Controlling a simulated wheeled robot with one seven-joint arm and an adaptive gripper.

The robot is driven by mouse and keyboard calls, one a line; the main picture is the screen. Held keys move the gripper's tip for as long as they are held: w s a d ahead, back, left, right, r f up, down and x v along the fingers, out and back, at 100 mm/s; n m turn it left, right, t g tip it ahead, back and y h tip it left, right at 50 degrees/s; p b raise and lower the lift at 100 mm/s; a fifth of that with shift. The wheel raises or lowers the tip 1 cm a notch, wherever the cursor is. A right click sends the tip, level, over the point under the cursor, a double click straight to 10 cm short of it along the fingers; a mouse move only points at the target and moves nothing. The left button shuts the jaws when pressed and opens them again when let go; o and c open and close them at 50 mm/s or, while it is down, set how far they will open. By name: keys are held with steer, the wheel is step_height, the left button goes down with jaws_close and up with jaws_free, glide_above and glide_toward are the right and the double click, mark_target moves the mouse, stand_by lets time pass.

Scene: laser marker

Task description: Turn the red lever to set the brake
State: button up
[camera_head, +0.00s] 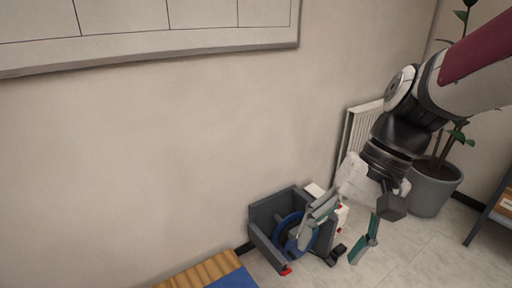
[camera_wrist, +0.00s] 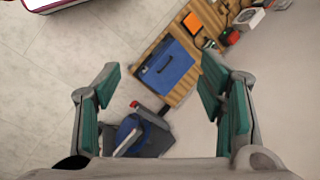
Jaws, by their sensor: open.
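A dark grey housing (camera_head: 263,219) with a blue wheel (camera_head: 287,232) stands low against the wall in the head view. A small red tip (camera_head: 286,271) shows at its near lower edge. In the wrist view, a dark lever (camera_wrist: 149,114) with a red end (camera_wrist: 134,104) sticks out beside the blue wheel (camera_wrist: 127,132). My gripper (camera_head: 330,250) is open and empty, its green-padded fingers spread. In the head view its left finger overlaps the housing and hides part of it. In the wrist view (camera_wrist: 160,70) the lever lies between and below the fingers; I see no contact.
A wooden slatted top (camera_head: 195,274) with a blue case (camera_wrist: 167,68) lies beside the housing. Orange and red items (camera_wrist: 203,36) stand further along it. A radiator (camera_head: 358,131) and a potted plant (camera_head: 432,187) stand behind my arm. Tiled floor (camera_head: 405,262) is clear at right.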

steer(key=w+d+f+m+t+y+b, duration=0.2)
steer(key=w+f+m+y, duration=0.25)
steer(key=w+f, duration=0.85)
steer(key=w+d+f+m+t+y+b, duration=0.1)
steer(key=w+d+f+m+t+y, duration=0.15)
steer(key=w+f+m, duration=0.7)
steer(key=w+d+f+m+t+b, duration=0.1)
steer(key=w+d+f+m+t, duration=0.2)
steer(key=f, duration=0.7)
steer(key=w+d+f+m+t+b, duration=0.15)
steer(key=w+f, duration=0.25)
steer(key=f, duration=0.7)
steer(key=m+t+h+b, duration=0.4)
steer(key=m+b, duration=0.2)
steer(key=m, duration=0.3)
glide_toward(287, 272)
steer(key=shift+n, duration=0.25)
steer(key=x, duration=0.6)
steer(key=shift+w, duration=0.1)
steer(key=shift+w+a+f, duration=0.2)
steer(key=shift+w+a, duration=0.05)
steer(key=shift+w, duration=0.3)
steer(key=shift+c, duration=0.3)
steer(key=c, duration=1.1)
